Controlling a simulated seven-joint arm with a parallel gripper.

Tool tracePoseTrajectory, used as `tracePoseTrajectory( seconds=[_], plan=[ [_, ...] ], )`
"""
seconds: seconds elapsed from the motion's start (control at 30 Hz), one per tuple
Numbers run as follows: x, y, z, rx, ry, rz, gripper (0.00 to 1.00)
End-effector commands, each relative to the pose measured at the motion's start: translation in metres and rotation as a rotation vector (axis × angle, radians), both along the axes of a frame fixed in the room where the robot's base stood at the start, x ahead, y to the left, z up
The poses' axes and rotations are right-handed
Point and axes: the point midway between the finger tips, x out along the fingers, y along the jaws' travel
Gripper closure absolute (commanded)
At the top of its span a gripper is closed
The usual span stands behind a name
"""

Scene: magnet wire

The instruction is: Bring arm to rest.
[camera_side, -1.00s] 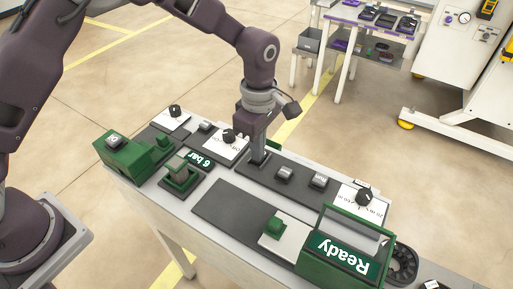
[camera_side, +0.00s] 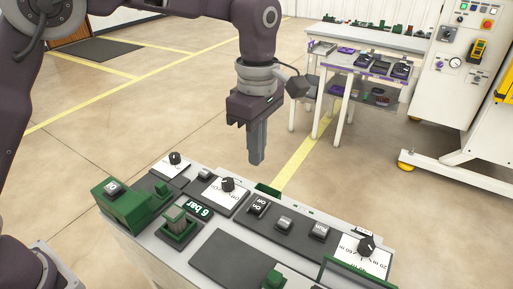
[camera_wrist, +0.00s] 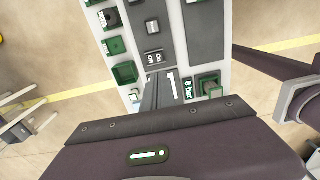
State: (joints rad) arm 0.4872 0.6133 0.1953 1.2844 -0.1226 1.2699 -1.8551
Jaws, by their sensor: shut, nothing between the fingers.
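My gripper (camera_side: 256,158) is shut and empty. In the side view it points straight down and hangs in the air above the back edge of the control bench (camera_side: 150,232). It is clear of the rocker switch marked "On" (camera_side: 257,205), which sits below it on a dark panel. In the wrist view my shut fingers (camera_wrist: 150,100) point at the bench top, and the rocker switch (camera_wrist: 155,58) shows beyond their tips.
The bench carries black knobs (camera_side: 228,184), a green block (camera_side: 125,203), a "6 bar" display (camera_side: 199,210) and more switches. A side table (camera_side: 360,62) and a white cabinet (camera_side: 462,75) stand behind at right. Air around my gripper is free.

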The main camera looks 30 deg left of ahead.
Motion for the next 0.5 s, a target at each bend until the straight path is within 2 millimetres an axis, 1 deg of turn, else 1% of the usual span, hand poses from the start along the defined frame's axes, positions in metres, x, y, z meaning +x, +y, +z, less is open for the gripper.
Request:
tracePoseTrajectory(
  seconds=[0.1,0.43,0.5],
  plan=[
    [-0.0001,-0.0001,0.0034,0.0,0.0,0.0,1.0],
    [-0.0003,-0.0001,0.0032,0.0,0.0,0.0,1.0],
    [-0.0016,0.0028,0.007,-0.004,-0.004,-0.013,1.0]
  ],
)
